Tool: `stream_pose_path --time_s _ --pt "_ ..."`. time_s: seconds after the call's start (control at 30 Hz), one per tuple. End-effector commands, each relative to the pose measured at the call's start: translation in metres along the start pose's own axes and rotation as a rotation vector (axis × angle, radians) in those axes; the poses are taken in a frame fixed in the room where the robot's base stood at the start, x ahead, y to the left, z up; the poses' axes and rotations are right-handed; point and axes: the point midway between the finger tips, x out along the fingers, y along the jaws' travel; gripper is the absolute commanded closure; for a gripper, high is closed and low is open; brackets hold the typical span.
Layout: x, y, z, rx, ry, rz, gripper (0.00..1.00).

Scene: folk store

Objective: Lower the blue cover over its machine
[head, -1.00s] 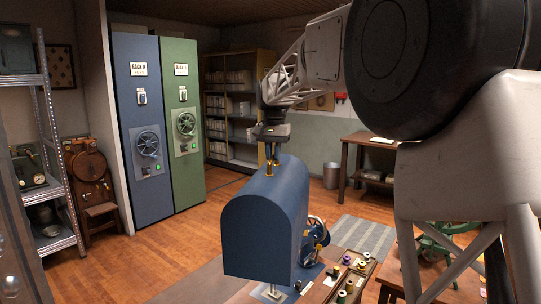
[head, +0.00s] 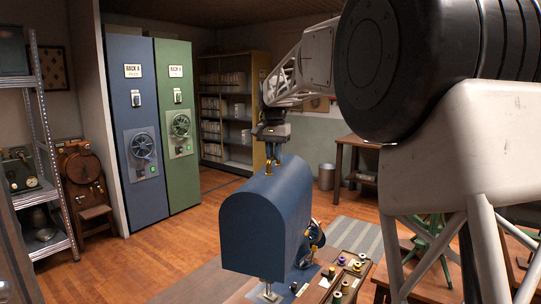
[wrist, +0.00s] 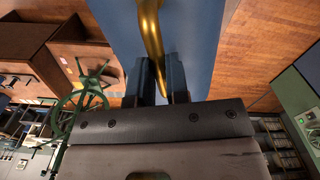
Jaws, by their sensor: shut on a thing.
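The blue cover (head: 266,225), a round-topped hood with a brass handle (head: 269,168), hangs upright in the head view. My gripper (head: 270,156) is shut on that handle from above; the wrist view also shows the fingers (wrist: 160,82) around the curved brass handle (wrist: 150,40). The machine is mostly hidden behind and beneath the cover. Its dark blue handwheel (head: 316,236) shows past the cover's right edge, and a silver metal part (head: 268,290) shows below the front rim. I cannot tell how far the rim is around the machine.
A tray (head: 339,280) of several thread spools lies just right of the machine on the same table. A green wheeled machine (head: 432,240) stands farther right, partly behind my arm. Blue (head: 133,190) and green (head: 178,150) rack cabinets stand at back left. Open floor lies between.

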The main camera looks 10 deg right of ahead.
Motion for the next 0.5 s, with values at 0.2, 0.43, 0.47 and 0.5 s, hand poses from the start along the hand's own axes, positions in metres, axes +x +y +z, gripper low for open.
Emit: stream_pose_path --time_s 0.2,0.43,0.47,0.5 --pt "-0.002 0.005 -0.012 0.042 0.002 -0.001 1.00" --pt "-0.002 0.009 -0.025 0.086 0.002 -0.001 1.00" --pt "-0.002 0.009 -0.027 0.091 0.002 -0.001 1.00" --pt "-0.002 0.010 -0.029 0.099 0.002 -0.001 1.00"
